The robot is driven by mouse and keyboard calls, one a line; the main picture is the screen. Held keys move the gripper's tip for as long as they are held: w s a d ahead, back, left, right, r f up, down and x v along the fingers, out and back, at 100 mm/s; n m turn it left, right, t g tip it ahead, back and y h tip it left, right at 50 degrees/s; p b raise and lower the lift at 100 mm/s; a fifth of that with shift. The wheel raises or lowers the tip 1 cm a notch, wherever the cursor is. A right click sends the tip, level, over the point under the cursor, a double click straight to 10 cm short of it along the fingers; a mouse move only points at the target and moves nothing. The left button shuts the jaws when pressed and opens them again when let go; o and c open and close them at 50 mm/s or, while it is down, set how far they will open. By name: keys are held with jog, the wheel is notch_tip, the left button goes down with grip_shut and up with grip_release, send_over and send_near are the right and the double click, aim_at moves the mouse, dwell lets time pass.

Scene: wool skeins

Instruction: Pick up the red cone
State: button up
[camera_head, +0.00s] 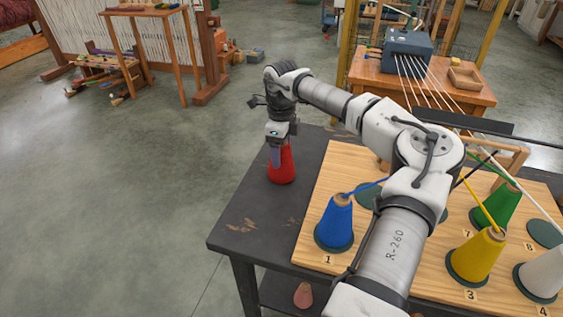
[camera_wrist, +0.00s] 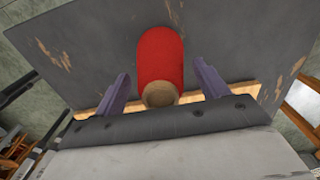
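The red cone (camera_head: 282,166) stands upright on the dark table (camera_head: 241,217), left of the wooden board, in the head view. In the wrist view the red cone (camera_wrist: 160,58) lies between the two purple fingers, its tan tip towards the palm. My gripper (camera_head: 277,153) is above and around the cone's upper part, pointing down. In the wrist view my gripper (camera_wrist: 161,85) is open, with a visible gap between each finger and the cone. The head view hides part of the cone's top behind the gripper.
A wooden board (camera_head: 310,234) holds a blue cone (camera_head: 337,222), a yellow cone (camera_head: 476,257), a green cone (camera_head: 497,207) and a white cone (camera_head: 543,274). My arm passes over this board. The table left of the board is otherwise clear.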

jog(key=c, duration=1.4)
jog(key=shift+o, duration=0.2)
jog(key=shift+r, duration=0.1)
